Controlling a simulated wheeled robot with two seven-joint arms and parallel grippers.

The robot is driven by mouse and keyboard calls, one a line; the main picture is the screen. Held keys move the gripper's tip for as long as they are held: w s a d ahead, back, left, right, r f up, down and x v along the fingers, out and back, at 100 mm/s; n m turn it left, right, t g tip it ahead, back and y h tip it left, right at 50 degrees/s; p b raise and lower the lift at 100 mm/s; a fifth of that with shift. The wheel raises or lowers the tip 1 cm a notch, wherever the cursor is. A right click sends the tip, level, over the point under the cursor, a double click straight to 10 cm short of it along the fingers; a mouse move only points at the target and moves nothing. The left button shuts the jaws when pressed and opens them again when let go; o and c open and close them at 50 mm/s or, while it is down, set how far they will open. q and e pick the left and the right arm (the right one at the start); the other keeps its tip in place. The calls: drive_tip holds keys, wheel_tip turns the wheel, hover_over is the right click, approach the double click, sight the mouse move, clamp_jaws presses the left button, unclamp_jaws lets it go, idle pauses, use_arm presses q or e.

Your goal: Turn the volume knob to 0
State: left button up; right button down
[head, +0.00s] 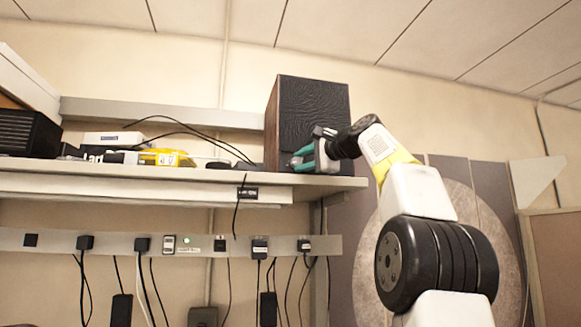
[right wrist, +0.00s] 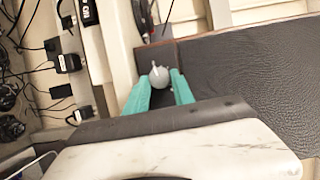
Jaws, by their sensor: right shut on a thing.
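The volume knob (right wrist: 159,77) is a small round light grey knob in the right wrist view, between the tips of my right gripper's teal fingers (right wrist: 160,90). My right gripper is shut on the knob. In the head view my right gripper (head: 296,161) is at the lower front of a tall dark speaker (head: 312,108) with a brown wooden side; the knob itself is hidden there. The dark textured speaker front (right wrist: 250,75) fills the right of the wrist view. I cannot read any marking that tells the knob's setting. My left gripper is not in view.
The speaker stands at the right end of a shelf (head: 330,183). Black cables, a yellow item (head: 165,157) and a black box (head: 25,133) lie to its left. A power strip (head: 60,241) with several plugs and hanging cables runs below.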

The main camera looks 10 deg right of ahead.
drive_tip(key=c, duration=1.4)
unclamp_jaws()
drive_tip(key=shift+f, duration=0.1)
drive_tip(key=shift+o, duration=0.2)
drive_tip(key=v, duration=0.7)
drive_tip(key=shift+s, duration=0.3)
drive_tip(key=shift+d, duration=0.1)
drive_tip(key=s+a+f+n+g+h, duration=0.1)
drive_tip(key=s+a+f+n+g, duration=0.2)
drive_tip(key=s+f, duration=0.5)
drive_tip(key=s+a+f+n+g+h, duration=0.2)
drive_tip(key=s+f+n, duration=0.4)
drive_tip(key=f, duration=2.1)
drive_tip(key=s+a+f+n+g+h, duration=0.2)
drive_tip(key=s+a+f+n+g, duration=0.2)
drive_tip(key=s+f, duration=0.8)
wheel_tip(320, 180, down, 7)
drive_tip(key=shift+r+n+g, duration=0.25)
drive_tip(key=shift+n+g, duration=0.05)
drive_tip(key=shift+g, duration=0.3)
